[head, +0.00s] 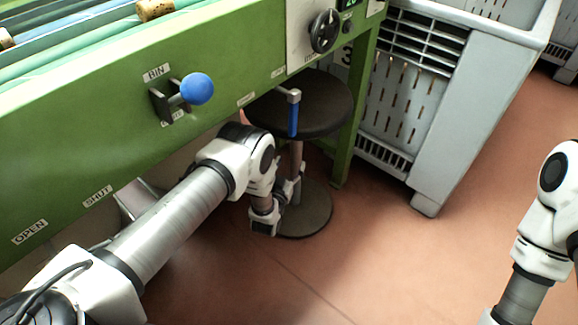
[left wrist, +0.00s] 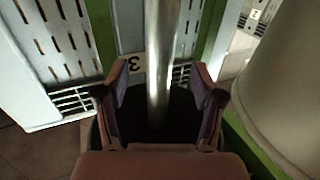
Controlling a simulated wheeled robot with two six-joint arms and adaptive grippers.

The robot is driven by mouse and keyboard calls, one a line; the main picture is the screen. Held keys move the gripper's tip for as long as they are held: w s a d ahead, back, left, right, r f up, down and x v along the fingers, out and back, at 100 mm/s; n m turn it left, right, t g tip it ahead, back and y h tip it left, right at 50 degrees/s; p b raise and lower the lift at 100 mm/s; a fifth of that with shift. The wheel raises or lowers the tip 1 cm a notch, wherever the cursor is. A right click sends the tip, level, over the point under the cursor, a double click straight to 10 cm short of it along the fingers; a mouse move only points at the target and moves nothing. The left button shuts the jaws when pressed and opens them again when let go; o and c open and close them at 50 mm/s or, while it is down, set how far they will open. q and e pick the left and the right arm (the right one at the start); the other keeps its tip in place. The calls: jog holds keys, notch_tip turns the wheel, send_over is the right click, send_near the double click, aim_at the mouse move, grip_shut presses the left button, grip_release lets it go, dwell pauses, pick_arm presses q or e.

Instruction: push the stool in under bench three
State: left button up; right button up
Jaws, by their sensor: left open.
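The stool has a dark round seat (head: 328,108), a metal column (head: 296,158) and a dark round base (head: 315,213). It stands at the front edge of the green bench (head: 215,75), whose panel hides the far part of the seat. My left gripper (head: 288,190) is low beside the column. In the left wrist view its open fingers (left wrist: 160,88) lie on either side of the column (left wrist: 160,50); contact cannot be told. My right gripper is out of view.
A blue-handled lever (head: 293,115) hangs in front of the seat. A blue knob (head: 197,88) sticks out of the bench panel. A green bench leg (head: 355,125) stands right of the stool, with a grey crate (head: 455,130) beyond. Red floor (head: 400,260) is clear in front.

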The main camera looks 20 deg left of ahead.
aim_at(295, 154)
pick_arm(q)
jog(key=w+b, duration=0.1)
jog(key=w, duration=0.2)
jog(key=w+b, duration=0.2)
jog(key=w, duration=0.1)
jog(key=shift+w+a+f, duration=0.15)
jog(key=shift+w, duration=0.55)
grip_shut()
